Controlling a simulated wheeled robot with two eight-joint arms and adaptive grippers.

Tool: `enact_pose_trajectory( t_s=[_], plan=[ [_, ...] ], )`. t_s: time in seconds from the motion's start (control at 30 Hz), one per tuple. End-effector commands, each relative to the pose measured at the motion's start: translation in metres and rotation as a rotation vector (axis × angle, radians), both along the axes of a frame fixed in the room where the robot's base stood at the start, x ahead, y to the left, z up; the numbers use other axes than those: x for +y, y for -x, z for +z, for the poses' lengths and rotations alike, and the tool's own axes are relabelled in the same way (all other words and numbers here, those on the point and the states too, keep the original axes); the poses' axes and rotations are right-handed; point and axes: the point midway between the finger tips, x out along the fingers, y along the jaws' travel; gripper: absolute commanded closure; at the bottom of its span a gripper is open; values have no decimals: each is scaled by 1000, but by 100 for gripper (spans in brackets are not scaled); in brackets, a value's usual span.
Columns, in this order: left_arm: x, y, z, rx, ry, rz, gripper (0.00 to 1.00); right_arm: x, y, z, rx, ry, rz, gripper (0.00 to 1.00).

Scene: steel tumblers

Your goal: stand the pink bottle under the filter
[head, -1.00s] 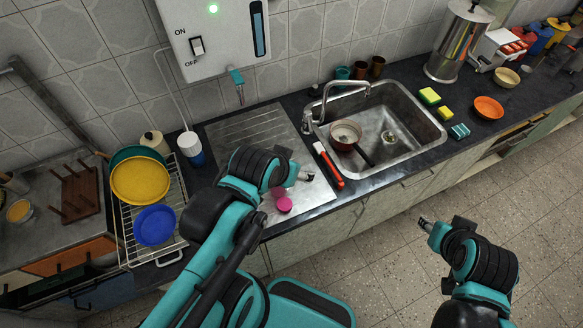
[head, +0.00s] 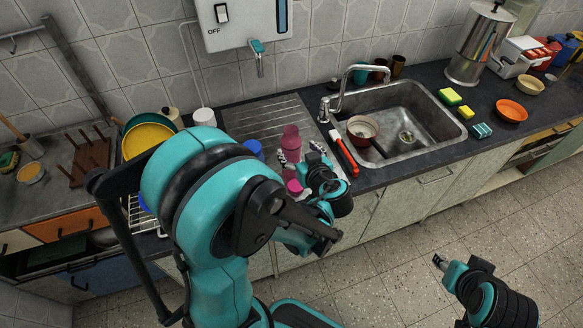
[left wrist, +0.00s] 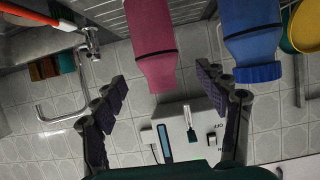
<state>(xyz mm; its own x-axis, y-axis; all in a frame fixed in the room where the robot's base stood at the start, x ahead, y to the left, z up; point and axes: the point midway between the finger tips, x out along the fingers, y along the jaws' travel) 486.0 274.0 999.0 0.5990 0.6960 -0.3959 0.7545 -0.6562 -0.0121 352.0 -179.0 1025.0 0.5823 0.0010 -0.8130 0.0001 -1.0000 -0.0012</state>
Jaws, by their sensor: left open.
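The pink bottle (head: 290,138) stands on the steel drainboard, partly hidden by my left gripper in the head view. In the left wrist view the pink bottle (left wrist: 152,42) shows between the two open fingers, with gaps on both sides. My left gripper (head: 300,157) is open, close in front of the bottle; its fingers also show in the left wrist view (left wrist: 165,98). The filter (head: 243,22) is the white wall box with a teal tap (head: 257,56), behind and left of the bottle. My right gripper (head: 440,262) hangs over the floor; its jaws are too small to read.
A blue bottle (head: 253,149) stands just left of the pink one. A bright pink round piece (head: 294,187) lies nearer the counter edge. A red-handled utensil (head: 343,152) and the sink (head: 425,118) with a pan are to the right. The dish rack is left.

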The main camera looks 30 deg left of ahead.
Motion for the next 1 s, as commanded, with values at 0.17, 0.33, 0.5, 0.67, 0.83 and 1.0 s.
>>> enact_pose_trajectory(
  t_s=[0.17, 0.33, 0.5, 0.67, 0.83, 1.0],
  plan=[
    [11, -9, -7, -22, -5, 14, 27, 0, 0, -6, 0, 0, 0, 60],
    [24, -22, -17, -20, -5, 13, 27, 0, 0, -14, 0, 0, 0, 60],
    [40, -39, -32, -20, -4, 13, 27, 0, 0, -26, 0, 0, 0, 60],
    [50, -49, -35, -20, -4, 12, 27, 0, 0, -29, 0, 0, 0, 60],
    [51, -50, -35, -20, -4, 9, 27, 0, 0, -28, 0, 0, 0, 60],
    [51, -50, -35, -20, -4, 9, 53, 0, 0, -28, 0, 0, 0, 60]
  ],
)
